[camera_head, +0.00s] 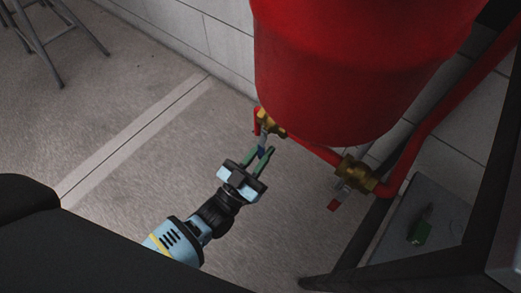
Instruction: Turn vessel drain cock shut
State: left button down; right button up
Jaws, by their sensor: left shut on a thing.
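The red vessel (350,65) fills the upper right of the head view. A brass drain cock (267,123) sits under its lower left edge, with a small handle (262,151) hanging down from it. My left gripper (260,159) comes up from below, and its green-tipped fingers are shut on this handle. The fingers partly cover the handle, so its exact angle is hard to tell. My right gripper is not in view.
A red pipe (435,115) runs right of the vessel to a brass valve (355,174) with a red-ended lever (334,204). A grey surface with a green item (420,232) lies at lower right. Stool legs (42,40) stand at upper left.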

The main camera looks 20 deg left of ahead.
pick_arm(q)
jog(key=c, duration=1.3)
grip_release()
jog(key=shift+c, duration=0.2)
jog(key=p+v, duration=0.1)
jog(key=v, duration=0.7)
jog(key=shift+p, duration=0.3)
jog(key=shift+w, duration=0.1)
